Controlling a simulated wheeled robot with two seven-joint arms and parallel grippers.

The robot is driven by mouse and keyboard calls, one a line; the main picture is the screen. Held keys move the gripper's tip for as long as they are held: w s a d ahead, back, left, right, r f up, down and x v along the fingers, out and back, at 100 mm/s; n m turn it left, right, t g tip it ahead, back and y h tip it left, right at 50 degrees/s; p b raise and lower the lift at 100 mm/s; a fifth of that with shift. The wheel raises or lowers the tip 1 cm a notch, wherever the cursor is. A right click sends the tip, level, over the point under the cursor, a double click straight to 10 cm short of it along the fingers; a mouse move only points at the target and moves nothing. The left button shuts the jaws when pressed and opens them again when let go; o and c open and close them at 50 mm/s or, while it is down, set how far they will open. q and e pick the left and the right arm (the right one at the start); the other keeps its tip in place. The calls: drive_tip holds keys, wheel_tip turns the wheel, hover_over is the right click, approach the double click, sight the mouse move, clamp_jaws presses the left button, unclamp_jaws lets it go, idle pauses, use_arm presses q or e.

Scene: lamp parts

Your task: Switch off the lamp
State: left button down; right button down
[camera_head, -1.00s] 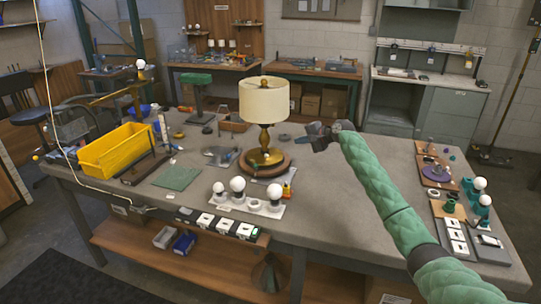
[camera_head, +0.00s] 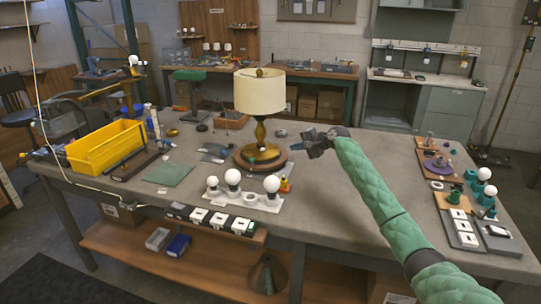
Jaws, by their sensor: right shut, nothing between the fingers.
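My right gripper (camera_head: 304,144), at the end of the green padded arm, is shut and empty. It is just to the right of the lamp's stem and base, with a small gap between them in the picture. My left gripper is not in view.
In front of the lamp lies a white strip with round bulbs (camera_head: 233,180). A yellow bin (camera_head: 107,145) stands at the left, near a green mat (camera_head: 170,174). Boards with bulbs and small parts (camera_head: 460,231) lie at the right. The bench between them is mostly clear.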

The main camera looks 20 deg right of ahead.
sight(270, 157)
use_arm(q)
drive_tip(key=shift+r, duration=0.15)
use_arm(e)
drive_tip(key=shift+r, duration=0.1)
drive_tip(key=shift+a, duration=0.1)
